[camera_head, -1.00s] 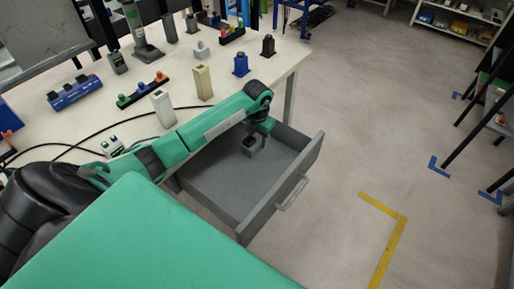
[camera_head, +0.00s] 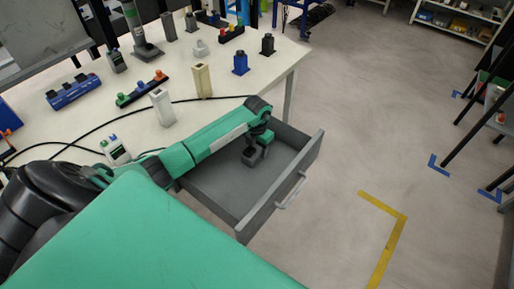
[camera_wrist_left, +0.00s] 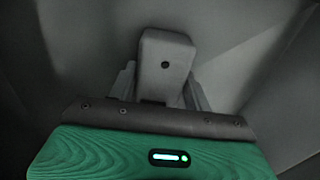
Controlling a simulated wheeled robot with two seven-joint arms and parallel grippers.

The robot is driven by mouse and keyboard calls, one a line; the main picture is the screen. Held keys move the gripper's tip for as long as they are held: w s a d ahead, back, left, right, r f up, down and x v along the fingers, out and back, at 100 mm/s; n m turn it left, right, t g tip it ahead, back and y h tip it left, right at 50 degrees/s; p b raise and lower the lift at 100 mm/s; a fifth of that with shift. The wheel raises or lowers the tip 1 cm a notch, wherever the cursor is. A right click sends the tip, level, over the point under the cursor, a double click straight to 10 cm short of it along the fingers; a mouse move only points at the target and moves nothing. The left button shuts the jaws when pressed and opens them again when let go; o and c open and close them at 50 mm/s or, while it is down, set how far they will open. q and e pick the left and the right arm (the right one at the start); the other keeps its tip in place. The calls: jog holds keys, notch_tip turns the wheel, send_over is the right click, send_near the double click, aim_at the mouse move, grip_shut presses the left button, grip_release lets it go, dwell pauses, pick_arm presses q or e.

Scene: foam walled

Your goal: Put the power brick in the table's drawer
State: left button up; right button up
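The table's drawer (camera_head: 220,189) is grey, pulled out and open below the table's edge in the head view. My left gripper (camera_head: 252,158) is inside the drawer's outline, near its back right part. In the left wrist view, a grey block with a small dark hole, which I take as the power brick (camera_wrist_left: 166,62), sits between the two fingers of the left gripper (camera_wrist_left: 163,84). The fingers lie against its sides, so the gripper looks shut on it. Whether the brick touches the drawer floor I cannot tell. My right gripper is not in view.
The white table (camera_head: 240,84) holds a cream block (camera_head: 202,82), a white block (camera_head: 162,108), a blue item (camera_head: 240,64) and a black one (camera_head: 268,45). The drawer's handle (camera_head: 291,191) faces the open floor. The visible drawer floor is bare.

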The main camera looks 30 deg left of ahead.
aim_at(257, 147)
pick_arm(q)
jog(key=o, duration=0.3)
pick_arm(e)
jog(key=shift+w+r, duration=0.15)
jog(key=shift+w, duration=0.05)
pick_arm(q)
jog(key=shift+r, duration=0.1)
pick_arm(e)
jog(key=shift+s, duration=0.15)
pick_arm(q)
jog(key=shift+r, duration=0.2)
notch_tip(257, 147, up, 5)
jog(key=shift+r, duration=0.15)
notch_tip(257, 147, up, 6)
jog(key=shift+r, duration=0.25)
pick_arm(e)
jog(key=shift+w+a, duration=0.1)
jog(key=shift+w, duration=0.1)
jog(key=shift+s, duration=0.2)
